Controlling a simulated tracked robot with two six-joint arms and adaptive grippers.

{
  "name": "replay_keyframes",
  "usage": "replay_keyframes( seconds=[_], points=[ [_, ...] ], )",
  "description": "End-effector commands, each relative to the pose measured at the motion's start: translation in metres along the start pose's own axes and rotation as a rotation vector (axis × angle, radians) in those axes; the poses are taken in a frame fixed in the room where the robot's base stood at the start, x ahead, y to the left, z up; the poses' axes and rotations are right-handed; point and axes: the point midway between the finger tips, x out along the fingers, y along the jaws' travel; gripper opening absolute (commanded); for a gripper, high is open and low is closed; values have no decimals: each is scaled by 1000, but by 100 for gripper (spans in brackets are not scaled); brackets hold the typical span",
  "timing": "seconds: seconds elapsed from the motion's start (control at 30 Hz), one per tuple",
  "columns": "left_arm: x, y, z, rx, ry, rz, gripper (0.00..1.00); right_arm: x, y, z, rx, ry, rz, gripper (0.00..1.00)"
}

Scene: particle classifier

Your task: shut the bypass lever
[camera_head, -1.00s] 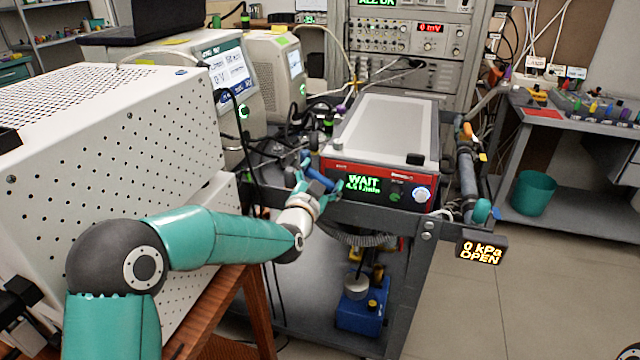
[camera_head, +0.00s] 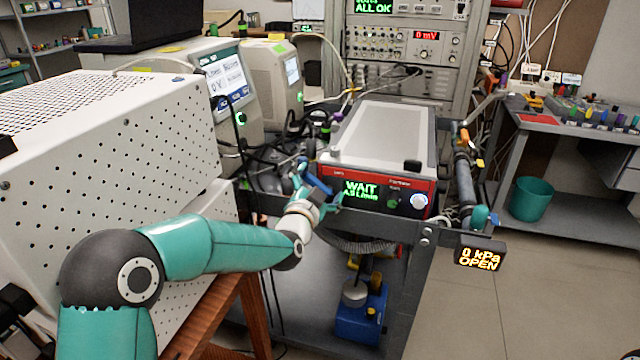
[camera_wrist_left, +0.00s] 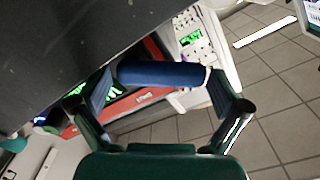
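A blue cylindrical handle (camera_head: 317,184), apparently the bypass lever, shows at the front left corner of the red-fronted instrument. In the left wrist view the blue bar (camera_wrist_left: 160,74) lies crosswise between the fingertips. My left gripper (camera_wrist_left: 160,88) has its fingers wide apart, one near each end of the bar; I cannot tell if they touch it. In the head view my left gripper (camera_head: 318,190) is small and partly mixed with the handle. A small display (camera_head: 480,254) on the cart reads "0 kPa OPEN". My right gripper is not in view.
The red-fronted instrument (camera_head: 383,137) shows "WAIT" and sits on a grey cart (camera_head: 395,228). A large perforated white box (camera_head: 100,150) stands close to my left arm. A blue pump (camera_head: 361,318) is on the lower shelf. Floor to the right is open.

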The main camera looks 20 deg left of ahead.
Motion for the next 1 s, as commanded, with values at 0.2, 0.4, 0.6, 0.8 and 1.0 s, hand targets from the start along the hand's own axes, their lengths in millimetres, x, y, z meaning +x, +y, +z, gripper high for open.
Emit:
replay_keyframes(
  seconds=[0.2, 0.4, 0.6, 0.8, 1.0],
  points=[
    [-1, 0, 1, 0, -1, 0, 100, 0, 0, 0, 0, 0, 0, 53],
    [-16, 0, 0, -1, -1, 0, 100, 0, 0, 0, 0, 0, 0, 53],
    [-51, 0, 1, 0, -2, 2, 100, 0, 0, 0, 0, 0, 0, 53],
    [-89, 0, 1, 0, -1, 0, 100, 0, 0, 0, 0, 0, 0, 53],
    [-114, 0, 1, 0, -1, 0, 100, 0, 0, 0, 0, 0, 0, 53]
  ],
)
